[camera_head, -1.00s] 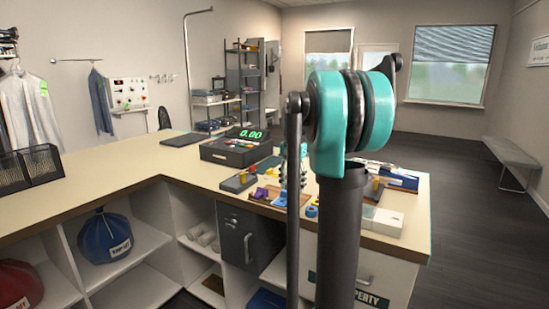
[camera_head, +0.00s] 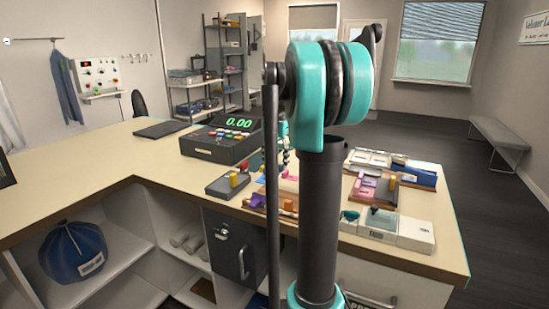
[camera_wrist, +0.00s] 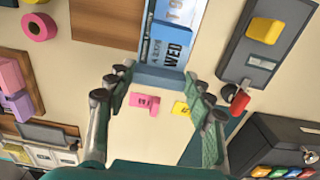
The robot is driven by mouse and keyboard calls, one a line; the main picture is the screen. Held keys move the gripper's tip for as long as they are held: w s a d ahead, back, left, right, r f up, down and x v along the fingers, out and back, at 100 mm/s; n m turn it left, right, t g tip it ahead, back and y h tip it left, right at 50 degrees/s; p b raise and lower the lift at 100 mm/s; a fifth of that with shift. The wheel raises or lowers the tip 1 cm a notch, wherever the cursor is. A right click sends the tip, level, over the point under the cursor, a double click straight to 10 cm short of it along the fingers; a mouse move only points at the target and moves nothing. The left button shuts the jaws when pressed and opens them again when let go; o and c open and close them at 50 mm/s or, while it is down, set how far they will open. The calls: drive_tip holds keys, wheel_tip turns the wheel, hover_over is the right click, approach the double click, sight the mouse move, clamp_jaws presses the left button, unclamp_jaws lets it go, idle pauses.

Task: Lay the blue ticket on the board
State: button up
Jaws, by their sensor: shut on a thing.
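My gripper (camera_wrist: 160,78) shows in the wrist view, its fingers closed on the two ends of a blue block-like piece, which I take as the blue ticket (camera_wrist: 158,77). Blue and white printed faces with lettering continue beyond it toward the top; where the held piece ends is hard to tell. A brown board (camera_wrist: 104,22) lies up and left of the fingertips, apart from the ticket. A pink ticket (camera_wrist: 145,101) and a yellow ticket (camera_wrist: 181,108) lie on the counter below, between the fingers.
The wrist view shows a pink roll (camera_wrist: 39,27), a grey device with a yellow button (camera_wrist: 264,30), and a dark register (camera_wrist: 272,148). In the head view the register (camera_head: 222,140) stands on the counter (camera_head: 110,160); its left part is largely clear.

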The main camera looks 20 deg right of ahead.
drive_tip(key=shift+f, duration=3.65)
drive_tip(key=shift+s+a, duration=0.15)
drive_tip(key=shift+s, duration=0.05)
drive_tip(key=shift+f, duration=0.25)
drive_tip(key=o, duration=0.9)
drive_tip(key=o, duration=0.5)
drive_tip(key=shift+r, duration=0.1)
drive_tip(key=shift+r, duration=2.4)
